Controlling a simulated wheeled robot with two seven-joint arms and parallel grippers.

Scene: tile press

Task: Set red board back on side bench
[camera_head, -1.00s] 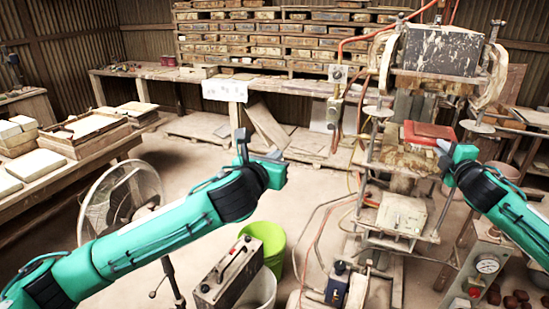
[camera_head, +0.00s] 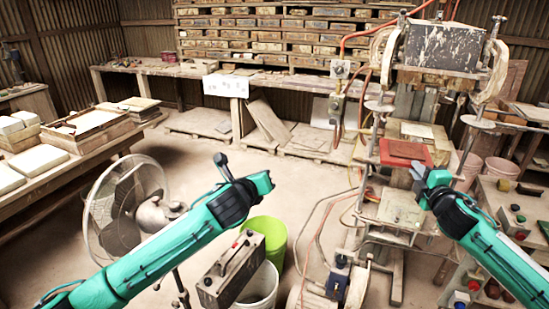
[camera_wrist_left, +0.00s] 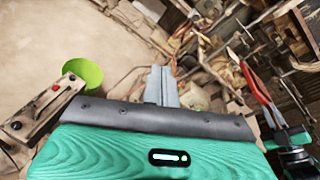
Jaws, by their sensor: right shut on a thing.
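The red board (camera_head: 405,151) is a flat red slab in front of the press (camera_head: 425,131), clear of its pale plate. My right gripper (camera_head: 418,172) is shut on the board's near right edge. In the left wrist view the board (camera_wrist_left: 261,88) shows as a thin red strip beside my right gripper. My left gripper (camera_head: 222,166) is away from the board, above the floor left of the press. Its fingers (camera_wrist_left: 163,86) look together and empty in the left wrist view. Which surface is the side bench is not certain; a wooden bench (camera_head: 535,128) stands at the right.
A table (camera_head: 75,165) with tile stacks stands at the left. Hoses run over the floor by the press. A control box (camera_head: 515,215) is near my right arm.

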